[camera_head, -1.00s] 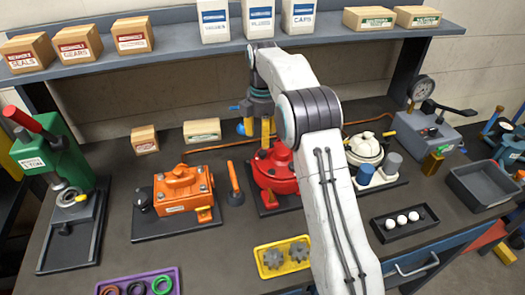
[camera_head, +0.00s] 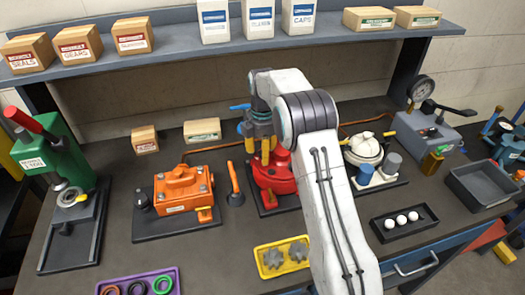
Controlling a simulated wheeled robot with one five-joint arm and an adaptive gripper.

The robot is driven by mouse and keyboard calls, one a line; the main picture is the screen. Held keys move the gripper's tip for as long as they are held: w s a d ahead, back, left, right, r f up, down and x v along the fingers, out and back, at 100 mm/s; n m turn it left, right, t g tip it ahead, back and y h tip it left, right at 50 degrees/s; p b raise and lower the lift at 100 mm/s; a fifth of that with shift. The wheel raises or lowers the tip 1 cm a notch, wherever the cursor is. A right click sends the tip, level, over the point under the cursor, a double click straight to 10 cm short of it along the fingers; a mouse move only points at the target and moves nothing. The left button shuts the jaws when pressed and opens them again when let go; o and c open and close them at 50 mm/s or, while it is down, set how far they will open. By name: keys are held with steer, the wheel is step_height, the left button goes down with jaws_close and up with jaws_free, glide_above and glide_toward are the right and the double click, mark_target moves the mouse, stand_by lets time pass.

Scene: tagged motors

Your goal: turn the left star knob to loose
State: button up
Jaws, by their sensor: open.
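My gripper (camera_head: 258,158) is open, with its yellow fingers pointing down over the left part of a red motor housing (camera_head: 280,184).
An orange-handled tool (camera_head: 234,184) stands between the orange and red motors. A yellow tray (camera_head: 264,246) with grey gears lies in front. A green press (camera_head: 50,150) stands at the left, a black tray (camera_head: 386,230) with white balls at the right. A shelf with boxes runs behind.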

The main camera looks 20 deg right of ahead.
jaws_close()
stand_by(0.3)
steer(key=shift+n, duration=0.3)
steer(key=n, duration=0.4)
steer(key=shift+p, duration=0.35)
steer(key=shift+s+f+n, duration=0.1)
steer(key=shift+n, duration=2.1)
steer(key=shift+c, duration=0.3)
jaws_free()
